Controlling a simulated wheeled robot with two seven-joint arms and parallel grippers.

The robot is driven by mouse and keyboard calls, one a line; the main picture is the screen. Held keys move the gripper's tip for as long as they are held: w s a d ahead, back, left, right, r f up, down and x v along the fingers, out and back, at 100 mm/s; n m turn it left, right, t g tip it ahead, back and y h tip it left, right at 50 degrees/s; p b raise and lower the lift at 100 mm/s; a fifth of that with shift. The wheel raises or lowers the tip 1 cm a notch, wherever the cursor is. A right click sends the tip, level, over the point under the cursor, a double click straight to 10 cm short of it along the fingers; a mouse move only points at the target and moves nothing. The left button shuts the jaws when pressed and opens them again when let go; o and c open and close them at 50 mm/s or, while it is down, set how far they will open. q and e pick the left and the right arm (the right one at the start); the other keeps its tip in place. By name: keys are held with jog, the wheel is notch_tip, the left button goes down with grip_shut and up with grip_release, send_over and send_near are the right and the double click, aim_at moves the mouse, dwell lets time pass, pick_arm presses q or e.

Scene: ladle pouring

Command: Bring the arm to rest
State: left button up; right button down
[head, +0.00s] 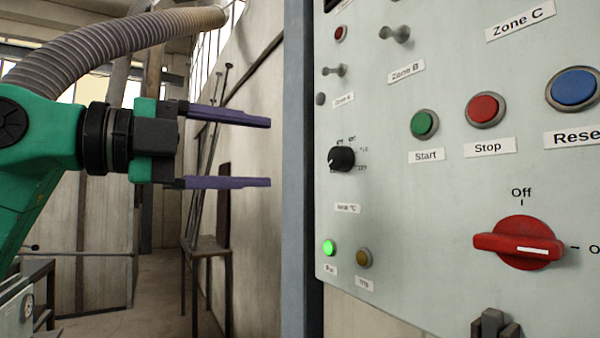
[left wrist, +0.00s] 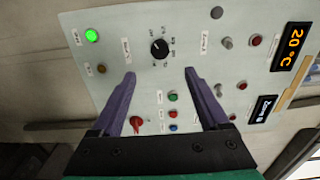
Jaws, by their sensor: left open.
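My left gripper (head: 268,152) is open and empty, its two purple fingers parallel and pointing right toward the control panel (head: 400,185). A gap shows between the fingertips and the panel's left edge in the head view. In the left wrist view, the open left gripper (left wrist: 160,73) faces the panel (left wrist: 205,45), with the black knob (left wrist: 160,49) just beyond and between the fingertips. The knob also shows in the head view (head: 342,158). Nothing is between the fingers. My right gripper is not in view.
The panel carries a red rotary switch (head: 520,242), green Start (head: 424,125), red Stop (head: 485,109) and blue (head: 575,88) buttons. A green lamp (head: 329,247) is lit. A display (left wrist: 293,46) reads 20 °C. A metal stand (head: 207,245) is behind.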

pick_arm(q)
jog(key=v, duration=0.2)
jog(key=shift+s+a, duration=0.25)
jog(key=shift+a, duration=0.05)
